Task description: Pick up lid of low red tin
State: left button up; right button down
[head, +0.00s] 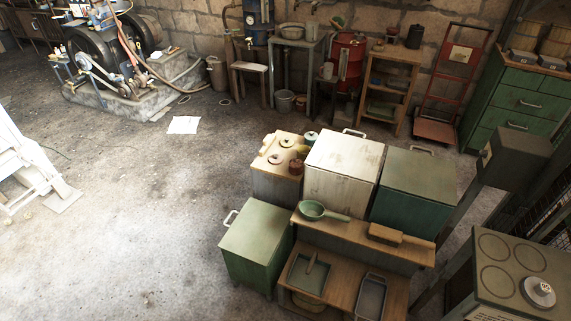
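A small red-brown round tin (296,168) stands at the right front edge of a pale wooden-topped cabinet (262,161), near the middle of the head view. It is too small here to make out where its lid ends and its body begins. A yellowish item (303,150) and a dark tin with a pale top (310,138) stand just behind it. Neither of my grippers is in view.
A white chest (343,165) and a green chest (413,185) stand close on the right. A wooden bench (345,241) with a green pan (314,210) and a brush (399,236) is in front. Open floor (130,225) lies to the left.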

aim_at(276, 159)
jog(key=i+j+u, duration=0.6)
jog(key=u, duration=0.35)
jog(key=i+j+u, duration=0.2)
jog(key=i+u, duration=0.3)
jog(key=i, duration=0.15)
jog(key=i+u, duration=0.45)
jog(key=i, duration=0.2)
jog(key=i+z, duration=0.75)
jog(key=i+j+z, duration=0.15)
jog(key=i+z, duration=0.25)
jog(key=i+l+z, duration=0.1)
jog(key=z, duration=0.3)
jog(key=i+z, duration=0.35)
jog(key=i+j+z, duration=0.1)
jog(key=z, duration=0.3)
jog(key=i+j+z, duration=0.15)
jog(key=i+z, duration=0.45)
jog(key=z, duration=0.15)
jog(key=i+z, duration=0.45)
jog(key=z, duration=0.25)
